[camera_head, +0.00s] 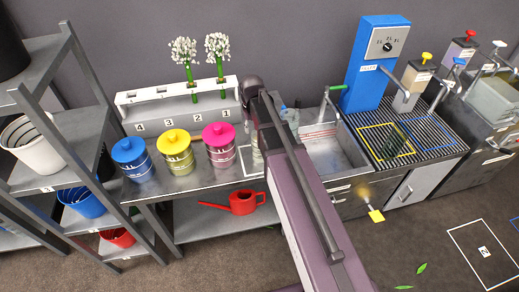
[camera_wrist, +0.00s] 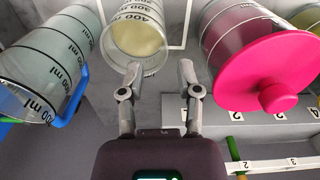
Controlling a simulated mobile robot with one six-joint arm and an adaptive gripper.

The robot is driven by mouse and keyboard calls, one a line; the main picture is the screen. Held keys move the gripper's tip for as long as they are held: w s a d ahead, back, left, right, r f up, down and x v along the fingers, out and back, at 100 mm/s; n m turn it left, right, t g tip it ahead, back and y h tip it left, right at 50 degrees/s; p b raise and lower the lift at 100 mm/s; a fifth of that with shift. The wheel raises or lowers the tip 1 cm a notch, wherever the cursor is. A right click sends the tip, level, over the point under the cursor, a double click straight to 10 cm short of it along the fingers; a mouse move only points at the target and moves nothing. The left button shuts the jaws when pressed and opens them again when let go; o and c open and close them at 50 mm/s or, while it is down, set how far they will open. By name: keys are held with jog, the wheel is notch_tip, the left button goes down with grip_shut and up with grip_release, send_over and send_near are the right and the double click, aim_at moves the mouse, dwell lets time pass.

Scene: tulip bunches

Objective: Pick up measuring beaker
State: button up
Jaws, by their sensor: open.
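A clear beaker (camera_wrist: 138,38) with black ml marks and a pale yellow inside is at the top centre of the wrist view. My gripper (camera_wrist: 160,73) is open, its two fingertips just short of this beaker and apart from each other. Nothing is between the fingers. A larger clear marked jug (camera_wrist: 45,65) with a blue handle is at the left of the wrist view. In the head view my arm hides the gripper and most of the counter beyond it; a pale sliver of a beaker (camera_head: 257,156) shows beside the arm.
A pink-lidded canister (camera_wrist: 262,70) stands close on the right in the wrist view. Yellow (camera_head: 175,152) and blue (camera_head: 131,158) canisters stand farther left on the counter in the head view. A numbered white rack (camera_head: 160,94) holds white flowers behind. A sink (camera_head: 335,155) lies right of the arm.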

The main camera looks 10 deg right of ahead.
jog(key=shift+a+f+b, duration=0.15)
jog(key=shift+f+b, duration=2.05)
jog(key=shift+f, duration=0.15)
jog(key=shift+c, duration=0.2)
grip_shut()
